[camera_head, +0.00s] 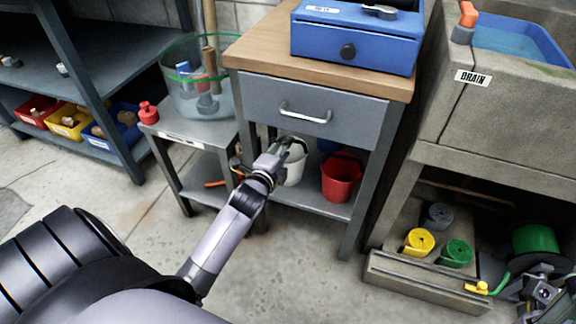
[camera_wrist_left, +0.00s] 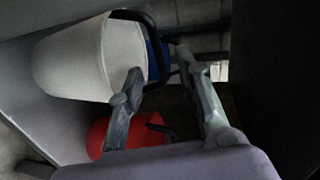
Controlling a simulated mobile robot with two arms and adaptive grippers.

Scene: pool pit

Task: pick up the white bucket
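The white bucket (camera_head: 294,172) stands on the lower shelf of the drawer cabinet, partly hidden behind my left gripper (camera_head: 289,146). In the left wrist view the white bucket (camera_wrist_left: 75,60) appears tilted at upper left, with a dark curved handle (camera_wrist_left: 157,48) at its rim. My left gripper (camera_wrist_left: 160,62) is open there. Its fingers are spread, and the handle shows between their tips; I cannot tell whether they touch it. My right gripper (camera_head: 545,293) shows only partly at the lower right edge, away from the bucket.
A red bucket (camera_head: 342,178) stands right of the white one, with a blue object (camera_head: 328,146) behind. The drawer (camera_head: 318,112) and its handle are above the shelf. A side table (camera_head: 205,133) bears a clear bin at left. A concrete sink (camera_head: 495,125) stands at right.

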